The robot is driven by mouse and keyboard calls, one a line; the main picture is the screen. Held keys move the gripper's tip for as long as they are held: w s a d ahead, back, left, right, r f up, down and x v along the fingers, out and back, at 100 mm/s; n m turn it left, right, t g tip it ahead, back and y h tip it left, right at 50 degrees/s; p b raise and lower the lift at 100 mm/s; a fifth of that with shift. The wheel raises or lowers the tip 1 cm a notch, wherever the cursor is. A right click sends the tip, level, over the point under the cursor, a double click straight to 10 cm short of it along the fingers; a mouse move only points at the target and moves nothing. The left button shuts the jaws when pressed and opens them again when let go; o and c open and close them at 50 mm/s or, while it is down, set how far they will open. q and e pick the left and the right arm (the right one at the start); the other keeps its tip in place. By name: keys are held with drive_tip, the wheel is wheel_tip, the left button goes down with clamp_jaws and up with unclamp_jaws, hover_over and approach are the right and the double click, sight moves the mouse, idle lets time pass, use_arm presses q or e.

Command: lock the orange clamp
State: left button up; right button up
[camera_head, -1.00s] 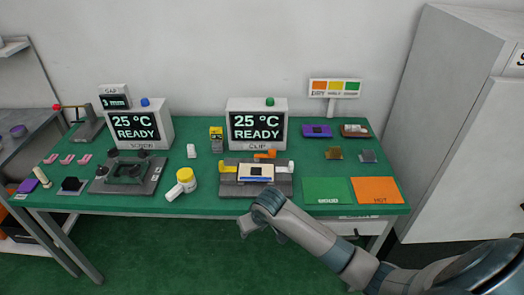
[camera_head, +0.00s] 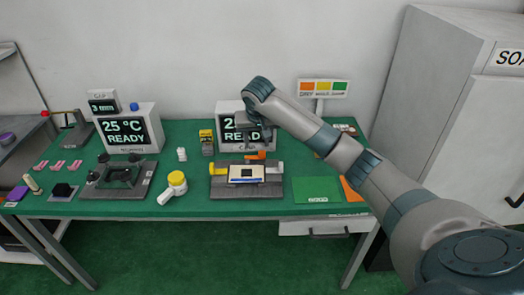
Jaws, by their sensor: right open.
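The orange clamp (camera_head: 256,156) is a small orange piece at the back edge of the grey fixture (camera_head: 246,190) in the middle of the table. The fixture holds a pale plate with a dark part (camera_head: 246,173). My right gripper (camera_head: 255,138) is open, pointing down above and behind the fixture, near the orange clamp and in front of the display. Contact with the clamp cannot be made out. A yellow clamp (camera_head: 219,168) sits at the fixture's left and a white one (camera_head: 274,167) at its right. My left gripper is out of view.
A display box (camera_head: 226,112) stands behind the fixture, partly hidden by my arm. A green mat (camera_head: 315,188) and an orange mat (camera_head: 349,188) are at the right.

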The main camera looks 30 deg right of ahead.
drive_tip(key=shift+m, duration=0.7)
drive_tip(key=d+r, duration=0.1)
drive_tip(key=r, duration=0.1)
drive_tip(key=w+d+r, duration=0.1)
drive_tip(key=d+r, duration=0.1)
drive_tip(key=shift+w+d, duration=0.1)
drive_tip(key=shift+w, duration=0.1)
drive_tip(key=shift+f, duration=0.1)
drive_tip(key=p, duration=0.3)
approach(262, 151)
drive_tip(key=x, duration=0.7)
drive_tip(key=shift+s, duration=0.1)
drive_tip(key=shift+x, duration=0.95)
clamp_jaws()
